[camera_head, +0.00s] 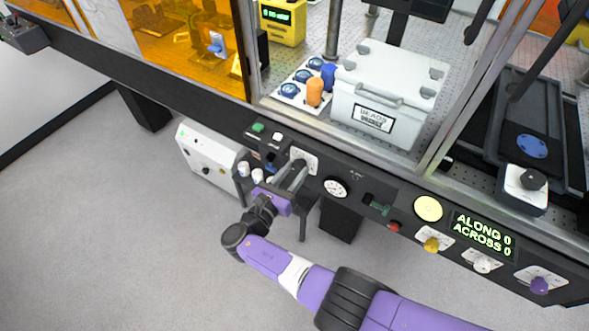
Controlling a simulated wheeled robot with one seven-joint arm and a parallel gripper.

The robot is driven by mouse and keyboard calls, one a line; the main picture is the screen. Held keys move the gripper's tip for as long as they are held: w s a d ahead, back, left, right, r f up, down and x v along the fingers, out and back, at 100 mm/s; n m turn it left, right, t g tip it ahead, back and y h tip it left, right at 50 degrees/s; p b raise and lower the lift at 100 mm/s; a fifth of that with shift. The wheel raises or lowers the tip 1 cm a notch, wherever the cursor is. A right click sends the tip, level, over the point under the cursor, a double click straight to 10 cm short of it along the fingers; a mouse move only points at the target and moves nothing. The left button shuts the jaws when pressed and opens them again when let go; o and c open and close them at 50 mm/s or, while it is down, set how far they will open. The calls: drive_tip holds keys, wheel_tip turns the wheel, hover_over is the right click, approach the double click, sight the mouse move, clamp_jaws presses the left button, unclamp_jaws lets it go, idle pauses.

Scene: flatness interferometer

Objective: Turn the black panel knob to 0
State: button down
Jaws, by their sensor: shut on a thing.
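My gripper (294,177) reaches up to the front panel from below, at a small white plate (311,161) left of the round white gauge. Its grey fingers are shut on what seems to be the black panel knob at this plate. The fingers cover the knob, so its pointer and the scale marks cannot be read.
A gauge (335,188), a red button (394,227) and yellow (431,244), white (481,266) and purple (540,285) knobs line the panel to the right. The display (483,235) reads ALONG 0, ACROSS 0. A white box (207,158) stands below left.

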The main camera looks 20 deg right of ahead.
drive_tip(key=shift+n, duration=0.8)
drive_tip(key=shift+f, duration=0.1)
drive_tip(key=c, duration=0.9)
unclamp_jaws()
drive_tip(key=shift+a, duration=0.1)
drive_tip(key=v, duration=0.7)
drive_tip(key=shift+s+a, duration=0.25)
